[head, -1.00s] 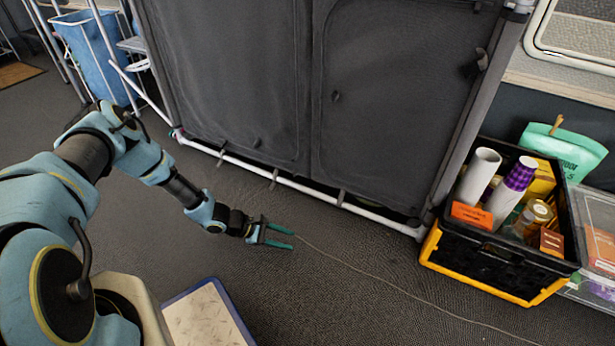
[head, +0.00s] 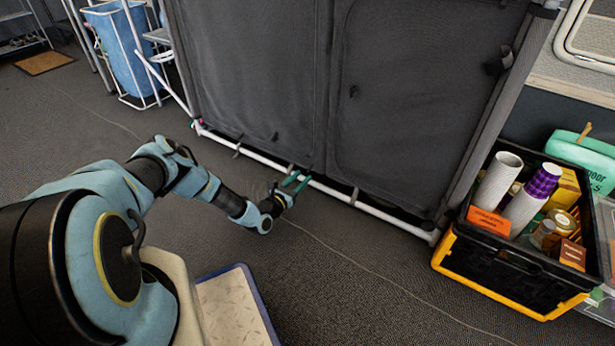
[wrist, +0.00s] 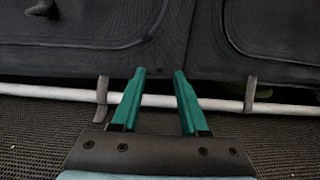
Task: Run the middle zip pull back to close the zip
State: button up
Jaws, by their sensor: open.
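The dark fabric cabinet (head: 410,100) has two zipped door panels side by side. A small dark pull (head: 353,90) hangs near the left edge of the right panel, and another (head: 275,137) sits low on the left panel. A dark tab (wrist: 40,7) shows at the top left of the wrist view; I cannot tell which pull it is. My gripper (head: 297,183) is open and empty at the cabinet's foot, below both pulls. In the wrist view its green fingers (wrist: 159,75) stand apart before the lower fabric, near the gap between the panels.
A white rail (head: 375,210) with grey straps runs along the cabinet's foot. A black and yellow crate (head: 500,268) of goods stands at the right. A blue bin (head: 125,50) in a white frame is at the back left. The floor before the cabinet is mostly clear.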

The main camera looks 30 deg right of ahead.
jog(key=shift+b+x, duration=0.6)
jog(key=shift+x, duration=1.4)
jog(key=shift+c, duration=0.3)
grip_shut()
